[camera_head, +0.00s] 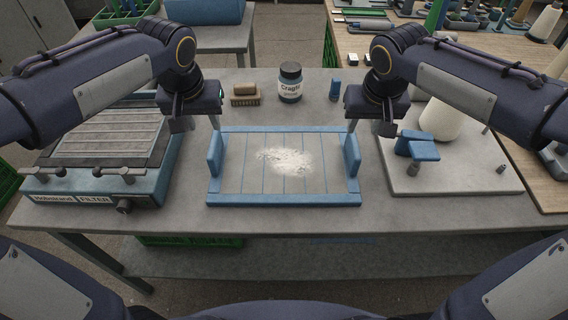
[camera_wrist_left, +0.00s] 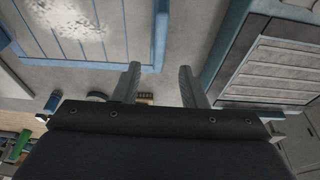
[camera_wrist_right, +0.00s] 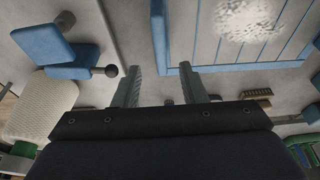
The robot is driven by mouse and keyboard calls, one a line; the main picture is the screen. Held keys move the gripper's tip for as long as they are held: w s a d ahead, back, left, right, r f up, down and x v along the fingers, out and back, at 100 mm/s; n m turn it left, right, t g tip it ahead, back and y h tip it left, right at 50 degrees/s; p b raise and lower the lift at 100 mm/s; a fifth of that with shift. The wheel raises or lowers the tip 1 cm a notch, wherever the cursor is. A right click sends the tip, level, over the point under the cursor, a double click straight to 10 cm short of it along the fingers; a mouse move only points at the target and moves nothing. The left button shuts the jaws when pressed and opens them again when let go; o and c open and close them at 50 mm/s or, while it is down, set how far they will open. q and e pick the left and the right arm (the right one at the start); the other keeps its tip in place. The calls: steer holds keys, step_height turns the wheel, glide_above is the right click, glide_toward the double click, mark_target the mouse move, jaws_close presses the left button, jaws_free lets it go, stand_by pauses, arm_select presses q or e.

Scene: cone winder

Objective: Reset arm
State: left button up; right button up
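My left gripper (camera_head: 197,123) hangs above the table between the filter unit and the blue-framed tray (camera_head: 284,199). In the left wrist view its two fingers (camera_wrist_left: 158,80) are apart with nothing between them. My right gripper (camera_head: 370,126) hangs above the gap between the tray and the board with the cone. In the right wrist view its fingers (camera_wrist_right: 165,82) are also apart and empty. Both grippers point down and touch nothing that I can see. White powder (camera_head: 285,160) lies in the middle of the tray.
The filter unit (camera_head: 92,188) stands at the left. A pale cone (camera_head: 437,121) and a blue bracket (camera_head: 418,146) stand on the board (camera_head: 455,184) at the right. A dark jar (camera_head: 290,84), a brush (camera_head: 245,99) and a small blue item (camera_head: 334,91) stand behind the tray.

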steer(key=shift+s+r, duration=0.1)
steer(key=shift+r, duration=0.15)
stand_by(0.3)
